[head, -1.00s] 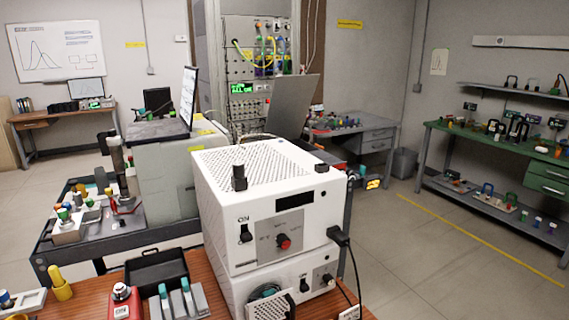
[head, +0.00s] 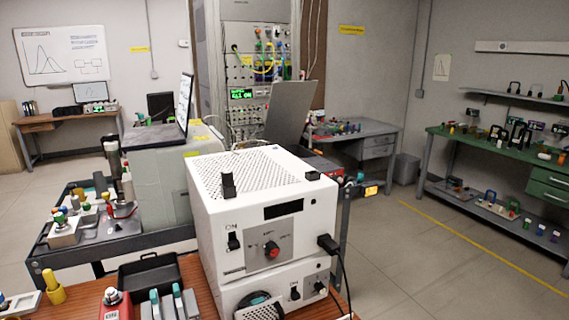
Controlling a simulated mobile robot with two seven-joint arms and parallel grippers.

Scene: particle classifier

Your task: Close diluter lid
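No part in view is clearly marked as the diluter or its lid. A white instrument (head: 265,215) stands in the foreground, with a perforated top panel (head: 240,170) that lies flat, a black knob-like handle, an ON switch and a red dial. Behind it a grey flat panel (head: 288,110) stands upright and tilted; I cannot tell whether it is a lid or a screen. What it is attached to is mostly hidden by the white instrument. Neither of my grippers is in view.
The white instrument stands on a wooden bench (head: 192,268) with a black open case (head: 150,272) beside it. A dark cart (head: 110,245) stands behind at left, a green workbench (head: 490,150) at right. The floor (head: 420,250) at right is clear.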

